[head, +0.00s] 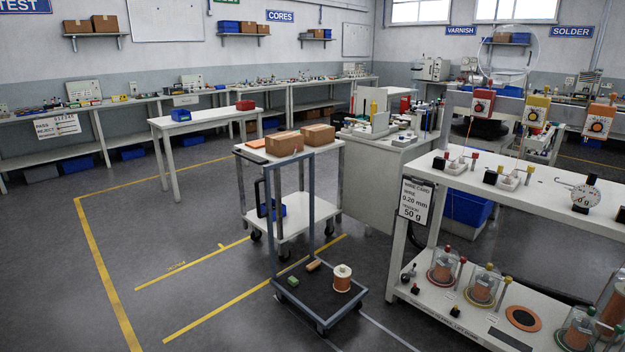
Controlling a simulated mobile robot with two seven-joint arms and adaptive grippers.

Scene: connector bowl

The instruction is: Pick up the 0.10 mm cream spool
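A spool with cream flanges and copper-coloured wire (342,279) stands upright on the dark deck of a low platform trolley (320,310). No size marking is readable on it, so I cannot tell if it is 0.10 mm. More copper-coloured spools stand under clear domes on the lower shelf of the white bench at the right, including one on a red base (442,268) and one on a yellow base (484,289). Their labels are too small to read. Neither of my grippers is in view.
A wire card (414,201) on the bench reads 0.20 mm, 50 g. An empty-looking orange disc (523,318) lies on the lower shelf. A white cart (262,226) with cardboard boxes stands behind the trolley. The floor left of the trolley (180,270) is clear.

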